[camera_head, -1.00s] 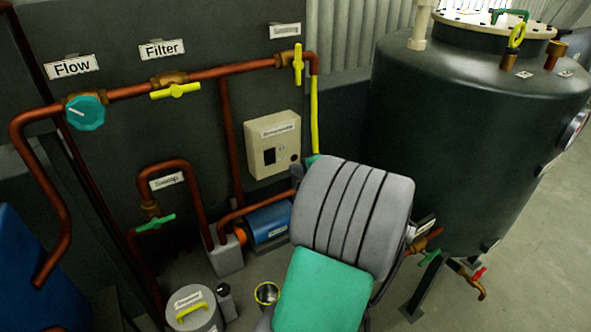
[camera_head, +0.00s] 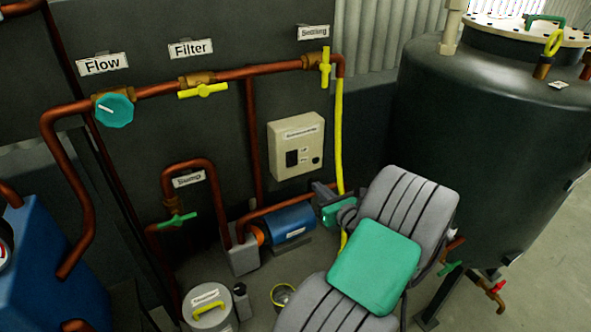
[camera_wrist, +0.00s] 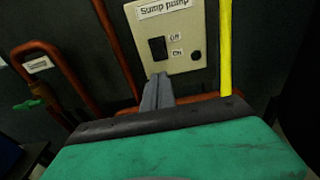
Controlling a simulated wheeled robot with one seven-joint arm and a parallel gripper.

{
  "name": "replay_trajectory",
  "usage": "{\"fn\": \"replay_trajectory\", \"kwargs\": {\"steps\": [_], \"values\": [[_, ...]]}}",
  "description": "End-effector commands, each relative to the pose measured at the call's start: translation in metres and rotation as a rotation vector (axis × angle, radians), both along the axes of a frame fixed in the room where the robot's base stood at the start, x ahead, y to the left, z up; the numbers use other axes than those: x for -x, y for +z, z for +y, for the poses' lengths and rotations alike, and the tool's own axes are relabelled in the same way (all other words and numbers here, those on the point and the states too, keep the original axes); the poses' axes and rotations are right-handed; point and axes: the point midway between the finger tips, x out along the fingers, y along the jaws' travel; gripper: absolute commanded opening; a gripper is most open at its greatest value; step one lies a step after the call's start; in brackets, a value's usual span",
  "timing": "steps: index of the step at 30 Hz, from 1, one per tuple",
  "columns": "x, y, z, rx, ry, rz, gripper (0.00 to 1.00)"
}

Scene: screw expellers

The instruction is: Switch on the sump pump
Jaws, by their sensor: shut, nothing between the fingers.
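The sump pump's switch box (camera_head: 297,133) is a beige panel on the dark wall, with a black rocker switch (camera_head: 292,158) low on its left. In the wrist view the box (camera_wrist: 190,22) carries a "Sump pump" label, and the rocker (camera_wrist: 158,48) has "Off" beside its upper part and "On" lower down. The rocker's tilt is unclear. My gripper (camera_head: 318,188) is shut and empty, just below the box; its fingers (camera_wrist: 160,76) point at the box under the rocker. I cannot tell whether they touch it. A blue pump body (camera_head: 293,222) lies below.
A yellow hose (camera_head: 339,135) hangs just right of the box. Copper pipes with yellow and green valves (camera_head: 203,90) run left and above. A large dark tank (camera_head: 480,140) stands at right. A lidded canister (camera_head: 210,310) sits on the floor.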

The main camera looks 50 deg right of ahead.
Motion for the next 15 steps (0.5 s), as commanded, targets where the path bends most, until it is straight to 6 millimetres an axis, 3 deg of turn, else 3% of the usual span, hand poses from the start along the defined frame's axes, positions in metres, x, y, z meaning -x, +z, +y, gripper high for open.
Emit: {"fn": "replay_trajectory", "kwargs": {"steps": [8, 15], "values": [[-0.002, 0.0, 0.0, 0.002, 0.002, 0.002, 0.0], [-0.036, -0.005, -0.008, 0.003, 0.009, 0.003, 0.0]]}}
